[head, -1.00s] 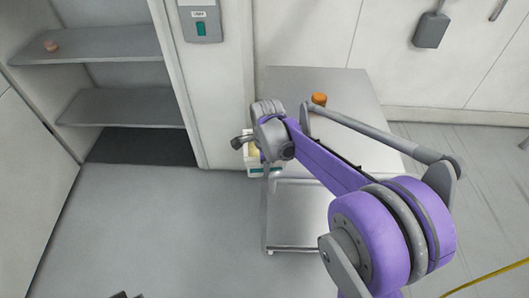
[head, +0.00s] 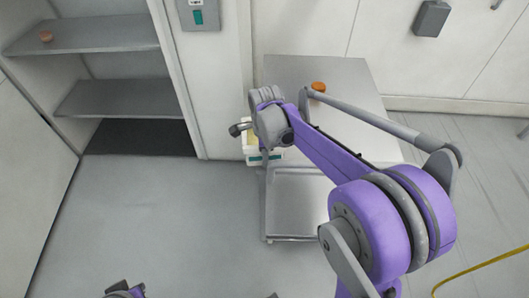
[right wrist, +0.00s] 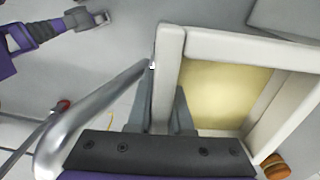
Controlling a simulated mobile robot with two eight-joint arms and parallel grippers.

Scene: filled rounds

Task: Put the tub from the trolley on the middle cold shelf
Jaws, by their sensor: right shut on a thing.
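The tub (head: 251,150) is pale with a yellow inside and a teal strip low on its side. It shows at the trolley's left edge in the head view, partly hidden by my right gripper (head: 247,128). In the right wrist view the tub (right wrist: 225,90) fills the right side, with the fingers (right wrist: 165,112) shut on its near wall. The grey trolley (head: 345,75) is beside it. Two cold shelves show, an upper one (head: 95,35) and a lower one (head: 120,98). My left gripper (right wrist: 92,18) shows small in the right wrist view; its jaws are unclear.
A small orange-brown round item (head: 318,87) sits on the trolley top. A similar one (head: 46,37) sits on the upper shelf; the lower shelf is bare. A wall post (head: 205,90) stands between shelves and trolley. The floor (head: 160,220) in front is clear.

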